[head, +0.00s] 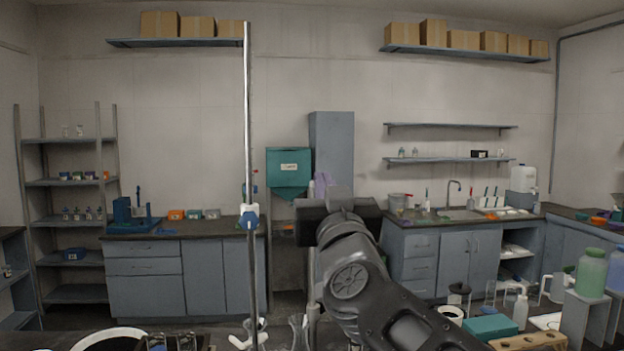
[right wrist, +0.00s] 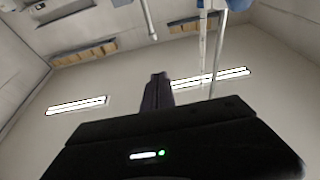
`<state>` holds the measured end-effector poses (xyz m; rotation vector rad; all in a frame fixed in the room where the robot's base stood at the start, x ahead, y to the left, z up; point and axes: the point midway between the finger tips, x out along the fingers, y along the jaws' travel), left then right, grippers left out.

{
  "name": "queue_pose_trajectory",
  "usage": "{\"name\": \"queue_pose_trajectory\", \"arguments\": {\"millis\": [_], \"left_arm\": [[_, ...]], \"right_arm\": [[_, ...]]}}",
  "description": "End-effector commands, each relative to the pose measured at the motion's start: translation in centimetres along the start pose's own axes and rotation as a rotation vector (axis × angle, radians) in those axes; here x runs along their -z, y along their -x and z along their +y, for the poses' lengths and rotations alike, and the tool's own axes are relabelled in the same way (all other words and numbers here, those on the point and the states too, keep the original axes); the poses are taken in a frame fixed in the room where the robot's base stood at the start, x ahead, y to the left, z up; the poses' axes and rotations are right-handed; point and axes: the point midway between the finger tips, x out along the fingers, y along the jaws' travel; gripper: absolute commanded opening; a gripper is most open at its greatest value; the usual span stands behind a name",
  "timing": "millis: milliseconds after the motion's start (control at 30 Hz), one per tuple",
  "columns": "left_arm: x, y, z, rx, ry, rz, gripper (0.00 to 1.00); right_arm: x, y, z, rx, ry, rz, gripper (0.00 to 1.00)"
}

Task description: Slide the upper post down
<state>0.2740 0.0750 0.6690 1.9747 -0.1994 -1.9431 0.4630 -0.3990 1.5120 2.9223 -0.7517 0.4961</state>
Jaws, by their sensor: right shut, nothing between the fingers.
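A tall shiny upper post (head: 248,110) stands upright left of centre in the head view. A white and blue clamp (head: 249,216) sits around it, and a thinner, darker rod (head: 254,285) continues below. My right gripper (head: 340,191) is to the right of the clamp, apart from it, pointing away from the head; the wrist mostly hides its fingers. In the right wrist view the gripper (right wrist: 157,88) is shut and empty. A blue and white part (right wrist: 211,6) and thin rods (right wrist: 218,60) show above the fingers there. My left gripper is not in view.
On the near bench stand a white ring-shaped rim (head: 108,338), a white fitting (head: 248,335) at the rod's foot, a teal box (head: 491,328) and green bottle (head: 591,273). The air between post and right gripper looks clear.

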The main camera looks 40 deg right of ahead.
Motion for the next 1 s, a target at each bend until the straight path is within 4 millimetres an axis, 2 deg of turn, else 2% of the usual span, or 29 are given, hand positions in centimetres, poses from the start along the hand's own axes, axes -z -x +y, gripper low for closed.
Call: {"name": "queue_pose_trajectory", "arguments": {"millis": [267, 467, 667, 933, 967, 1000], "left_arm": [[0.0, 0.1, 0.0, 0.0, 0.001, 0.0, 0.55], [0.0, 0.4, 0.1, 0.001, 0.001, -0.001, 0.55], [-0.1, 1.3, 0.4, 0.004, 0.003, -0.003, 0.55], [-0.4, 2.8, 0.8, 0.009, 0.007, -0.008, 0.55], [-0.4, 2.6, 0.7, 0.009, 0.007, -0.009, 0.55], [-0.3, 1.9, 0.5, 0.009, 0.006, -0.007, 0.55]], "right_arm": [[0.0, -0.1, 0.0, 0.0, 0.0, 0.0, 0.0], [0.1, -1.5, 0.0, 0.0, -0.002, -0.002, 0.0], [0.1, -4.7, -0.1, 0.002, -0.002, -0.003, 0.0], [0.1, -10.2, -0.1, 0.0, -0.001, -0.003, 0.0], [-0.2, -10.3, -0.1, 0.001, 0.0, -0.003, 0.0], [-1.4, -9.6, -0.1, 0.001, 0.001, -0.003, 0.0]]}}
